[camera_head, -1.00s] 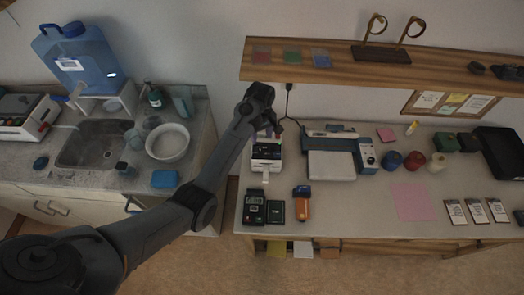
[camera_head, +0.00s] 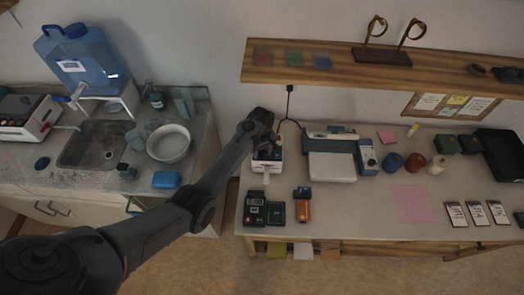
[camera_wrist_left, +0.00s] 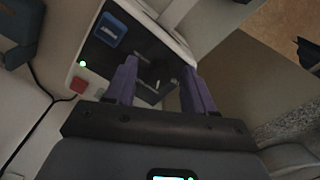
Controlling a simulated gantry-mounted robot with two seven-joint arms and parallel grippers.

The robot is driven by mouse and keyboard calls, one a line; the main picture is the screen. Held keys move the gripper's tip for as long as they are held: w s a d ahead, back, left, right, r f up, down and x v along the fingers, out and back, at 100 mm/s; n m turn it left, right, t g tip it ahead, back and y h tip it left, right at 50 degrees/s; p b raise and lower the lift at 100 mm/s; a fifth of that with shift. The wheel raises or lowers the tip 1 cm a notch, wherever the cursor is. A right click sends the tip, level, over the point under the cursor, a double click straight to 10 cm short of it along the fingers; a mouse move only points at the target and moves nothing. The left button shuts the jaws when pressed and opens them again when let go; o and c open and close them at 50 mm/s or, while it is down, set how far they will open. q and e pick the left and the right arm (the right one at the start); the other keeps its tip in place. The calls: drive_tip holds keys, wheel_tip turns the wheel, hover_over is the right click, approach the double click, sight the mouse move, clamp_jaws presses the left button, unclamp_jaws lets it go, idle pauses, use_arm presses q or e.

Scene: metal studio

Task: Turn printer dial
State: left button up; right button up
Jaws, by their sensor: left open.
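The small white printer (camera_head: 267,168) stands near the left end of the workbench, with a white paper strip out of its front. My left gripper (camera_head: 271,147) is over its top, and the wrist hides part of it. In the left wrist view, the printer's black panel (camera_wrist_left: 107,65) shows a blue square, a green light and a red button. My left gripper (camera_wrist_left: 158,64) is open, its two purple fingers spread over the panel. A dark shape between the fingertips may be the dial; it is too dark to tell whether they touch it. My right gripper is not in view.
A larger white and blue machine (camera_head: 332,165) stands close to the right of the printer. Dark handheld devices (camera_head: 255,208) lie in front of it. A wooden shelf (camera_head: 440,80) runs above the bench. A sink (camera_head: 95,148) and bowl (camera_head: 168,143) are to the left.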

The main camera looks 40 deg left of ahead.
use_arm(q)
clamp_jaws()
drive_tip(key=shift+r, duration=0.1)
drive_tip(key=shift+r+m+p, duration=0.1)
drive_tip(key=shift+m+p, duration=0.85)
drive_tip(key=shift+m, duration=0.05)
drive_tip(key=shift+s+m+p, duration=0.1)
drive_tip(key=shift+m+p, duration=0.75)
drive_tip(key=shift+m, duration=0.35)
drive_tip(key=m+p, duration=0.1)
drive_tip(key=m, duration=0.2)
drive_tip(key=shift+a+m, duration=0.15)
drive_tip(key=shift+m, duration=0.15)
drive_tip(key=shift+m+p, duration=0.65)
drive_tip(key=shift+m, duration=1.25)
